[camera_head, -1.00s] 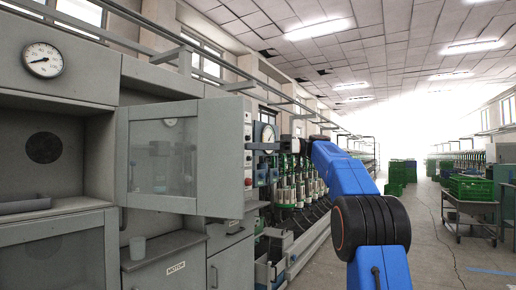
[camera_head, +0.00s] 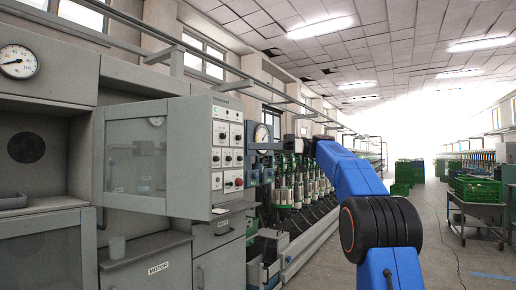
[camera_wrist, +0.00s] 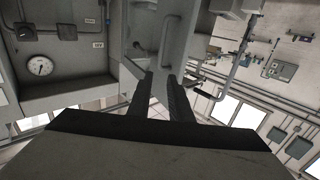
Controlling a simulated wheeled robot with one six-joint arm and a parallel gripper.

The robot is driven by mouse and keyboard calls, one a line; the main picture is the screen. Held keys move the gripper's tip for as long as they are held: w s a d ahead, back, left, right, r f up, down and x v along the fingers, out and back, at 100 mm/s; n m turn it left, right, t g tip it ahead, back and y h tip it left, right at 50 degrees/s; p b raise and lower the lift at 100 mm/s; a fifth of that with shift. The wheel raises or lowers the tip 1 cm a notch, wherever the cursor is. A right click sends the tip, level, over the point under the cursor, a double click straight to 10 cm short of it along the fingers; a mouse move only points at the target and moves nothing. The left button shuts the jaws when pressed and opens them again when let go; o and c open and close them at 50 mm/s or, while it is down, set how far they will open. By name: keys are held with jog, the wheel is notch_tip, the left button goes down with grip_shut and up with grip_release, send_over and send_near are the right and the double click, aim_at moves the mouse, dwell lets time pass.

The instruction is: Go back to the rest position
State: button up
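My gripper shows in the wrist view (camera_wrist: 159,78) as two dark fingers spread apart, with only background between them. It is open and empty. Beyond the fingertips is a grey cabinet door with handles (camera_wrist: 170,35), apart from them as far as I can tell. In the head view my blue arm rises at the right of centre and bends away toward the machine. The gripper's fingers are too small there to make out.
An open grey cabinet door (camera_head: 137,160) with a control panel (camera_head: 227,155) juts out at the left. A row of winding spindles (camera_head: 295,185) stands behind my arm. Green crates sit on a cart (camera_head: 475,208) at the right. The aisle floor (camera_head: 440,240) is mostly clear.

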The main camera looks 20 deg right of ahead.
jog(key=s+a+f+m+t+h, duration=0.1)
jog(key=s+a+f+m+h, duration=0.4)
jog(key=s+f, duration=0.4)
jog(key=s+a+f+m+t+h, duration=0.1)
jog(key=s+a+f+m+h, duration=0.2)
jog(key=s+a+f+m, duration=0.6)
jog(key=s+d+f+h, duration=0.3)
jog(key=s+f, duration=0.6)
jog(key=f, duration=0.2)
jog(key=s+d+f+m+h, duration=0.1)
jog(key=s+d+f+h, duration=0.2)
jog(key=s+f, duration=0.6)
jog(key=s+d+f+m+h, duration=0.1)
jog(key=s+d+f+h, duration=0.2)
jog(key=s+f, duration=0.6)
notch_tip(320, 180, down, 6)
jog(key=shift+s+d+f+h, duration=0.15)
jog(key=shift+d+h, duration=0.25)
jog(key=shift+d, duration=0.6)
jog(key=shift+a, duration=0.15)
